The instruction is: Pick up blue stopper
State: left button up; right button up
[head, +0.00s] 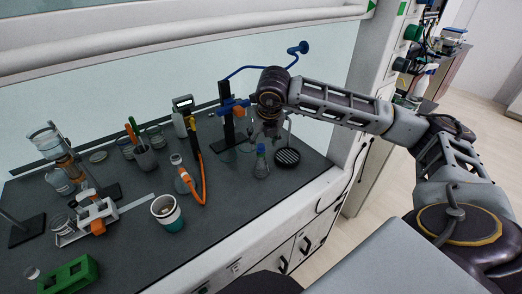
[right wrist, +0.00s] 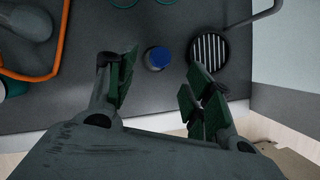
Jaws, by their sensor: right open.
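The blue stopper (head: 261,148) sits in the neck of a small conical glass flask (head: 261,166), which stands on the dark worktop of the fumehood. In the right wrist view the stopper (right wrist: 160,56) shows from above as a round blue cap. My right gripper (head: 266,129) is above the flask, pointing down. In the right wrist view its two fingers (right wrist: 158,84) are spread apart with nothing between them, and the stopper lies just beyond the gap between the tips. My left gripper is not in view.
A round black slotted disc (head: 287,157) lies right of the flask. An orange tube (head: 203,170) and a stand with a blue clamp (head: 228,125) are to its left. A white cup (head: 167,210) and a green rack (head: 70,276) stand farther left. The front worktop is mostly clear.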

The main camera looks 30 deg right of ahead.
aim_at(261, 145)
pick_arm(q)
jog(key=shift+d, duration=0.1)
pick_arm(e)
jog(key=shift+w+p+x, duration=0.25)
jog(key=shift+p+x, duration=0.4)
jog(key=shift+x, duration=1.15)
jog(key=shift+w+d+f, duration=0.25)
jog(key=shift+w+f, duration=0.05)
jog(key=shift+f, duration=0.35)
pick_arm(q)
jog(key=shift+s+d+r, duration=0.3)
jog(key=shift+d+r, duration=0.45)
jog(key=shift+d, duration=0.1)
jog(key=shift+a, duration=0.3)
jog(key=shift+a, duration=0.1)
pick_arm(e)
jog(key=c, duration=0.9)
